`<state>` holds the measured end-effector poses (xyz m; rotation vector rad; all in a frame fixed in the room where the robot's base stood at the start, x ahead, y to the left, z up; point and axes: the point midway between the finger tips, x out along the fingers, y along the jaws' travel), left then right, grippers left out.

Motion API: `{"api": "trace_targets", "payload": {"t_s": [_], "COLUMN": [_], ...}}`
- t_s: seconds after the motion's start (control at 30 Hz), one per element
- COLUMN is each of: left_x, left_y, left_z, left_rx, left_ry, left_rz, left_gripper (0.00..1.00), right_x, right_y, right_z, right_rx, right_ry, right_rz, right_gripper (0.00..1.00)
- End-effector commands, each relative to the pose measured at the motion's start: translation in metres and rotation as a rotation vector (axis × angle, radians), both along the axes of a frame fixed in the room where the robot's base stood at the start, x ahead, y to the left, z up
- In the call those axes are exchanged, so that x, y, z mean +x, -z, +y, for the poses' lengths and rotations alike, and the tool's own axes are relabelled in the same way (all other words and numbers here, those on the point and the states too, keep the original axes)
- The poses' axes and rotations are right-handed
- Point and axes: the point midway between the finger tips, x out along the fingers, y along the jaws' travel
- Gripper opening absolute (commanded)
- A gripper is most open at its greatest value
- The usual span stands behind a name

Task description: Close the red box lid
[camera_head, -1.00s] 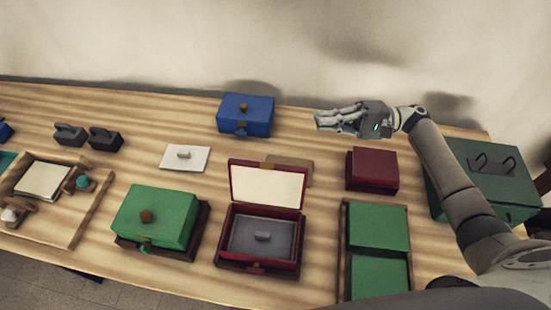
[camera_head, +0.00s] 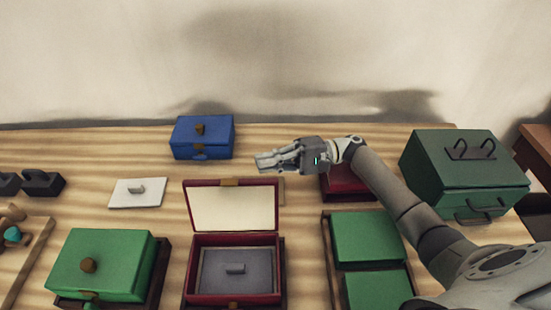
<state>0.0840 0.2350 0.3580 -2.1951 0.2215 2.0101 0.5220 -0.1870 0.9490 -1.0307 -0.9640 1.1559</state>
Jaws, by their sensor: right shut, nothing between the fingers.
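The red box (camera_head: 190,276) stands at the front middle of the table. Its lid (camera_head: 234,207) is open, standing up at the back edge with its cream lining facing me and a brown tab on top. A grey insert with a small handle (camera_head: 235,269) lies inside the box. My right gripper (camera_head: 262,162) is shut and empty, above the table behind and to the right of the raised lid, pointing left. It appears apart from the lid. My left gripper is not in view.
A closed blue box (camera_head: 203,138) stands at the back. A green box (camera_head: 105,262) is left of the red box. Green blocks in a tray (camera_head: 367,240) are at right, with a small dark red box (camera_head: 342,184) partly behind my arm. A large green case (camera_head: 462,170) stands far right.

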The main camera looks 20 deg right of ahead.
Motion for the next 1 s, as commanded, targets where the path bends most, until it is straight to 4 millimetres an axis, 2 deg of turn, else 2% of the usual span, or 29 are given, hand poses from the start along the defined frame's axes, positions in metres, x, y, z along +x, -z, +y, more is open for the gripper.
{"api": "trace_targets", "payload": {"t_s": [0.1,0.27,0.5,1.0], "left_x": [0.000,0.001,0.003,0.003], "left_y": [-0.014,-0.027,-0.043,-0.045], "left_z": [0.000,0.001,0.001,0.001], "left_rx": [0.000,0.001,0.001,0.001], "left_ry": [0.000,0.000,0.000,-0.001], "left_rz": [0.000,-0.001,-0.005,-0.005], "left_gripper": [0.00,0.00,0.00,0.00], "right_x": [0.003,0.005,-0.022,-0.028], "right_y": [-0.007,-0.009,-0.014,-0.014], "right_z": [0.028,0.057,0.065,0.068], "right_rx": [0.001,0.000,-0.002,-0.001], "right_ry": [-0.004,-0.002,-0.001,0.000], "right_rz": [0.000,0.000,0.000,-0.001], "right_gripper": [0.00,0.00,0.00,0.00]}}
